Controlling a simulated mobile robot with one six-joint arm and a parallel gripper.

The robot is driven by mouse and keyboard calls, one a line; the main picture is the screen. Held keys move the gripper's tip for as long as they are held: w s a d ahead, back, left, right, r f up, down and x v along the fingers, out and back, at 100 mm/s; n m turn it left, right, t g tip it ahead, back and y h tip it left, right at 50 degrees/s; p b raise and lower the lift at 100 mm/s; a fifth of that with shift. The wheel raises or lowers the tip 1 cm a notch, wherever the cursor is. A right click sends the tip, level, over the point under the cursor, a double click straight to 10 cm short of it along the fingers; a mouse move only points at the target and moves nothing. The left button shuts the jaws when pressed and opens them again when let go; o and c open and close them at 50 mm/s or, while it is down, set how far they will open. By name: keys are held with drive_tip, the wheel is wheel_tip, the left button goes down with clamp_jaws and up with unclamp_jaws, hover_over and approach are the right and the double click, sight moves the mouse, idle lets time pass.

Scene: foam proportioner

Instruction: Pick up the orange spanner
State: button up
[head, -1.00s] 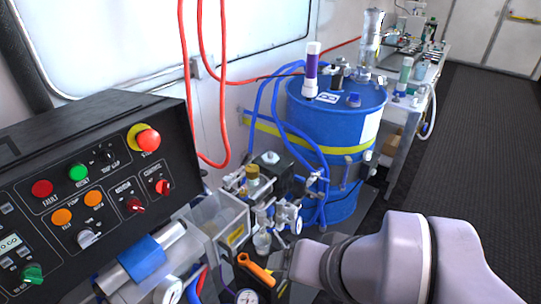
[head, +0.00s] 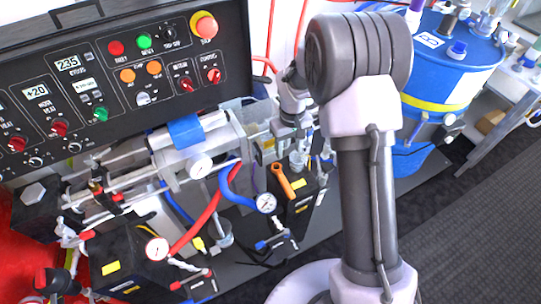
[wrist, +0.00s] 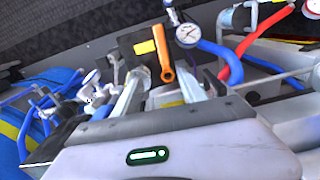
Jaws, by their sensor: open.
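The orange spanner (head: 283,181) rests on top of a black box with a yellow label, below the grey cylinder assembly in the head view. In the wrist view the spanner (wrist: 163,55) lies just beyond and between my fingertips, with its long shaft pointing away. My gripper (wrist: 160,80) is open, with one finger on either side of the spanner's near end in the picture. Nothing is held between the fingers. In the head view my gripper is small and partly hidden among the fittings near the spanner. I cannot tell the exact gap to the spanner.
A round gauge (head: 266,203) with a blue hose (head: 232,190) stands close left of the spanner. A red hose (head: 205,215) curves further left. The control panel (head: 120,85) rises behind. A blue drum (head: 455,50) stands at the right. Grey floor (head: 490,220) is open at right.

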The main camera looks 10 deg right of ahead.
drive_tip(key=b, duration=0.5)
hover_over(284, 182)
drive_tip(key=f, duration=0.8)
drive_tip(key=w+f, duration=0.1)
drive_tip(key=f, duration=0.3)
drive_tip(key=shift+d, duration=0.4)
drive_tip(key=f, duration=0.1)
drive_tip(key=f+b, duration=0.1)
drive_tip(key=f, duration=0.1)
drive_tip(key=s+f+b, duration=0.1)
drive_tip(key=f, duration=0.1)
drive_tip(key=shift+a+f, duration=0.15)
drive_tip(key=shift+a, duration=0.15)
drive_tip(key=shift+c, duration=1.3)
clamp_jaws()
